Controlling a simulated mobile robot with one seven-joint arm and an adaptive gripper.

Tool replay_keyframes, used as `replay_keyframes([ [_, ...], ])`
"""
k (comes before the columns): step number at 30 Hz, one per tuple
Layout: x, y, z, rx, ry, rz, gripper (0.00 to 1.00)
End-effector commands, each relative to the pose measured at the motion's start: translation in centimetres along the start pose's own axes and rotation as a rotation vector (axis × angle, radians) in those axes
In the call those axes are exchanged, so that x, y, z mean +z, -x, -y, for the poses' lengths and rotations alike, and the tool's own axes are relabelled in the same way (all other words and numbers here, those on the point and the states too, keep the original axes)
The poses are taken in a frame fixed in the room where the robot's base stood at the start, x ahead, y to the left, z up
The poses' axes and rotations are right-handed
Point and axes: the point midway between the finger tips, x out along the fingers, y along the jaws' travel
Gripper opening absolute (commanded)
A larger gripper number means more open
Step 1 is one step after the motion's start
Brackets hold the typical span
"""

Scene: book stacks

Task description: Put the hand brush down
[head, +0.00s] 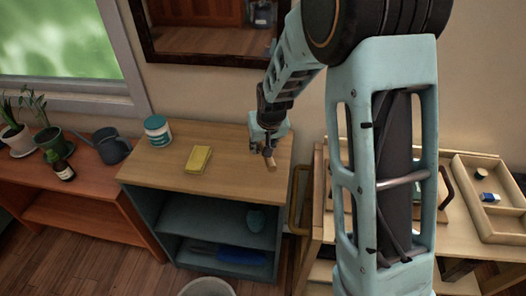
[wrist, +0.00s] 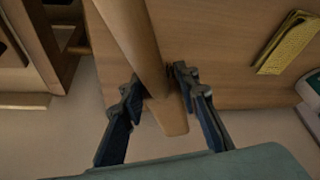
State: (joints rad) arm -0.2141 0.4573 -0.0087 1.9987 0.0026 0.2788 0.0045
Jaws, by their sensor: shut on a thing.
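The hand brush is a wooden piece (wrist: 132,38) with a long body. It runs between the fingers of my gripper (wrist: 158,86) in the wrist view, and the fingers are shut on it. In the head view my gripper (head: 268,146) is at the right part of the light wooden top (head: 228,180) of a blue-grey cabinet. A small end of the brush (head: 271,164) shows below the fingers there. Its bristles are not clearly seen. I cannot tell whether the brush touches the top.
A yellow book-like block (head: 199,160) and a white-and-teal tub (head: 157,131) stand left on the cabinet top. A wooden cart (head: 455,225) with a tray (head: 492,200) is at right. Left is an orange shelf (head: 85,185) with plants and a watering can (head: 110,146). The front middle of the top is clear.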

Motion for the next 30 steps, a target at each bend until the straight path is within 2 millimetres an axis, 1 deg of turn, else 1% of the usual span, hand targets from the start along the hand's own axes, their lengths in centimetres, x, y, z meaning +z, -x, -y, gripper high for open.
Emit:
replay_keyframes([
  [4, -0.1, -1.1, -0.3, 0.0, 0.0, 0.001, 0.0],
  [6, 0.5, -2.3, -0.2, 0.0, 0.001, 0.003, 0.0],
  [9, 1.0, -3.4, -0.2, 0.0, 0.0, 0.001, 0.0],
  [17, 1.0, -3.5, -0.2, 0.0, 0.0, -0.001, 0.0],
  [20, 1.1, -3.9, -0.2, 0.0, 0.0, -0.001, 0.0],
  [21, 1.2, -3.9, -0.2, 0.0, 0.0, 0.0, 0.31],
  [25, 1.1, -3.8, -0.2, 0.0, 0.0, 0.0, 0.46],
  [30, 1.1, -3.8, -0.2, 0.0, 0.0, 0.0, 0.47],
])
